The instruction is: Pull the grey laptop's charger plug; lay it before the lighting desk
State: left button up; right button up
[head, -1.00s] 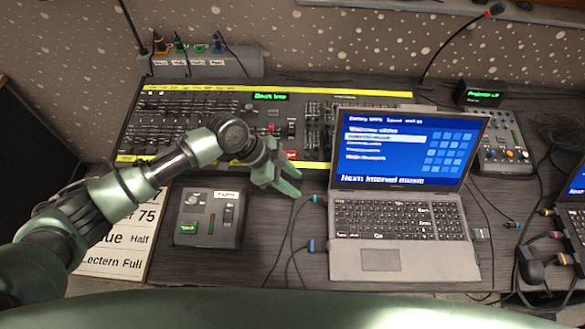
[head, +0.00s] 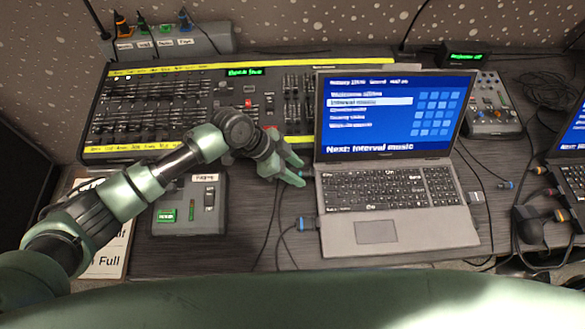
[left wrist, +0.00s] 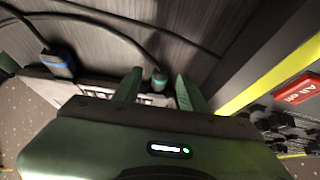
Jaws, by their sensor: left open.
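The grey laptop (head: 390,215) stands open in the middle of the table. On its left edge, a teal-tipped plug (head: 307,171) sits at the rear and a blue-tipped plug (head: 304,223) nearer the front, each with a dark cable. I cannot tell by marking which is the charger's. My left gripper (head: 299,172) is open at the rear plug. In the left wrist view the teal plug (left wrist: 158,80) lies between its fingertips, not gripped, and the blue plug (left wrist: 58,65) is off to the left. The lighting desk (head: 165,100), with yellow strips, is behind. My right gripper is not in view.
A small control box (head: 190,215) with a green button stands before the lighting desk, left of the laptop. Bare table (head: 247,215) lies between them, crossed by cables. A second laptop (head: 575,175), plugs and tangled cables crowd the right.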

pick_arm(q)
grip_shut()
jog(key=shift+a, duration=0.1)
dwell(0.3)
jog(key=shift+a+p, duration=0.3)
jog(key=shift+a, duration=1.95)
